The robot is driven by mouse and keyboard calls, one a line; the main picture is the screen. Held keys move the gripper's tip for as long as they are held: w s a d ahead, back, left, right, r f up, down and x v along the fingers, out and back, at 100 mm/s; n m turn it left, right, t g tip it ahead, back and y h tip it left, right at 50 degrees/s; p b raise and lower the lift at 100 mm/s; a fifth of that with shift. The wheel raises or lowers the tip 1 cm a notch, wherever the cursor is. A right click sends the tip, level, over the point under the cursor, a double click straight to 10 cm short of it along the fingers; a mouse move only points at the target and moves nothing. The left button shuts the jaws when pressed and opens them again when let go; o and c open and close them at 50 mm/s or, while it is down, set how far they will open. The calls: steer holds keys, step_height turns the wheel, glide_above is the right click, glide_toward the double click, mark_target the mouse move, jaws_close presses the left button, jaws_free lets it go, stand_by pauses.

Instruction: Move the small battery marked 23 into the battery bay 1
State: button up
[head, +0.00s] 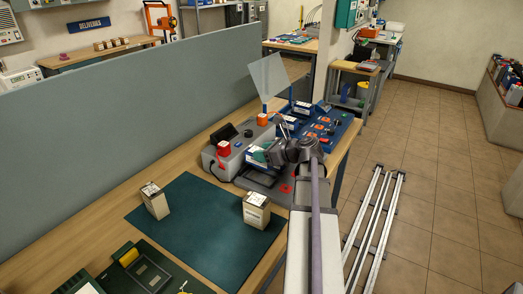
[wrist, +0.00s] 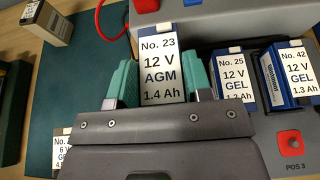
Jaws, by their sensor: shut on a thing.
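The small battery marked No. 23 (wrist: 160,62), labelled 12 V AGM 1.4 Ah, is in the wrist view between the two teal fingers of my gripper (wrist: 161,78). The fingers press on its sides, and its label faces the camera. In the head view my gripper (head: 264,155) is over the grey unit (head: 222,160) on the bench, and the arm hides part of that unit. I cannot make out which place is battery bay 1.
Batteries No. 25 (wrist: 232,75) and No. 42 (wrist: 289,72) sit to the right in the wrist view, beside a red knob (wrist: 289,144). Two pale batteries (head: 154,201) (head: 256,211) stand on the green mat (head: 200,235). A clear panel (head: 267,77) stands behind the gripper.

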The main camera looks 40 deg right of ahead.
mark_target(264, 165)
steer(key=shift+w+d+f+b, duration=0.1)
steer(key=shift+d+f+b, duration=0.25)
steer(key=shift+f, duration=0.05)
step_height(264, 165, down, 5)
steer(key=b, duration=0.5)
steer(key=shift+a, duration=0.1)
steer(key=shift+f+b, duration=0.6)
steer(key=shift+b, duration=0.05)
stand_by(0.6)
steer(key=o, duration=1)
steer(key=shift+p+v, duration=2.15)
steer(key=shift+v, duration=3.45)
steer(key=shift+a+f, duration=0.1)
